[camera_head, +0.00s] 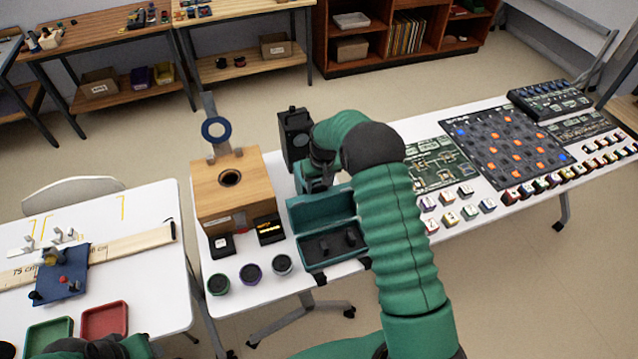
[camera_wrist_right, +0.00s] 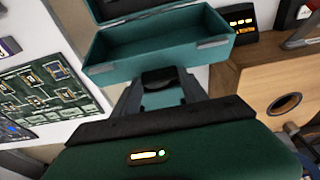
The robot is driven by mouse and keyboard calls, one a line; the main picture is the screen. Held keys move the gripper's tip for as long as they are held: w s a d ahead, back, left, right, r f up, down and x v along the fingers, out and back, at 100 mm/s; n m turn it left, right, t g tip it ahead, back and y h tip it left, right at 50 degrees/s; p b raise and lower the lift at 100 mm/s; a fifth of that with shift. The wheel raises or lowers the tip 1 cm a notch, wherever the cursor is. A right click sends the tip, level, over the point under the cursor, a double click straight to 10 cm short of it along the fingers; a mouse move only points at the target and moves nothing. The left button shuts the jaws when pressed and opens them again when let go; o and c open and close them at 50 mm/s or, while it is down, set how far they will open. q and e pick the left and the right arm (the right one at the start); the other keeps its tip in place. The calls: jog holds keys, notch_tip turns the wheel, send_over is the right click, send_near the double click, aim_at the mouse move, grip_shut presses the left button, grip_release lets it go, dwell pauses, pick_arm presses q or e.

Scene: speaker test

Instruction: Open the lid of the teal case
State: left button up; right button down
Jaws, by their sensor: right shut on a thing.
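The teal case (camera_head: 318,266) stands on the white table with its lid (camera_head: 306,210) raised at the back. Its base is open, and two dark pieces lie on the dark lining. In the right wrist view, the hollow teal inside of the lid (camera_wrist_right: 150,45) faces up, with metal clasp plates on its rim. My right gripper (camera_head: 318,165) is behind the lid. In the right wrist view, its fingers (camera_wrist_right: 160,88) are shut on the lid at its edge; the exact contact is partly hidden.
A wooden box (camera_head: 222,200) with a round hole stands left of the case. A black speaker-like box (camera_head: 294,138) stands behind it. Several small round jars (camera_head: 251,273) lie in front left. A circuit board (camera_head: 440,160) and checkered board (camera_head: 505,145) lie to the right.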

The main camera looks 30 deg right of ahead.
jog(key=c, duration=1)
grip_release()
jog(key=shift+w+d+r, duration=0.15)
jog(key=shift+w+r, duration=0.15)
jog(key=shift+w, duration=0.05)
jog(key=o, duration=0.4)
jog(key=shift+s+f, duration=0.15)
notch_tip(320, 180, up, 16)
jog(key=s+b, duration=0.2)
jog(key=s, duration=0.1)
jog(key=shift+a+r, duration=0.25)
jog(key=shift+a, duration=0.15)
jog(key=s+a+f+n, duration=0.1)
jog(key=s+a+f, duration=0.2)
jog(key=s+a, duration=0.5)
jog(key=s+a+f+n, duration=0.1)
jog(key=s+a+f, duration=0.3)
jog(key=s+a, duration=0.5)
jog(key=s, duration=0.5)
jog(key=shift+f+n+t, duration=0.15)
jog(key=shift+n+t, duration=0.15)
jog(key=shift+n, duration=0.1)
